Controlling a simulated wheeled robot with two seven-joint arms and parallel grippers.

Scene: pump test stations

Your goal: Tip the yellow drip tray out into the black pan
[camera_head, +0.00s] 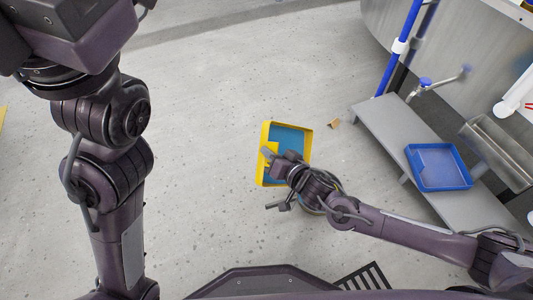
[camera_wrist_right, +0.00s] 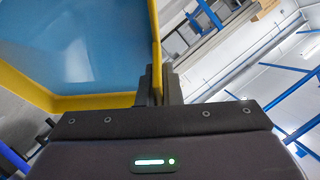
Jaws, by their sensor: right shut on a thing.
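The yellow drip tray (camera_head: 265,136) is at the middle of the head view, with a blue, shiny-looking inside. My right gripper (camera_head: 268,156) is shut on the tray's near left wall and hides part of it. In the right wrist view the yellow tray wall (camera_wrist_right: 156,40) runs between the right fingers (camera_wrist_right: 158,85), with the blue surface beside it. I cannot tell from the view how far the tray is above the floor. I cannot make out the black pan for sure. My left arm stands at the left of the head view; its fingertips are out of frame.
A blue tray (camera_head: 438,185) lies on a grey bench (camera_head: 385,125) at the right. A metal trough (camera_head: 495,150), a tap with a blue knob (camera_head: 425,82) and a blue pipe (camera_head: 398,45) are there too. A small tan piece (camera_head: 334,123) lies on open floor. A black slotted thing (camera_head: 365,278) shows at bottom.

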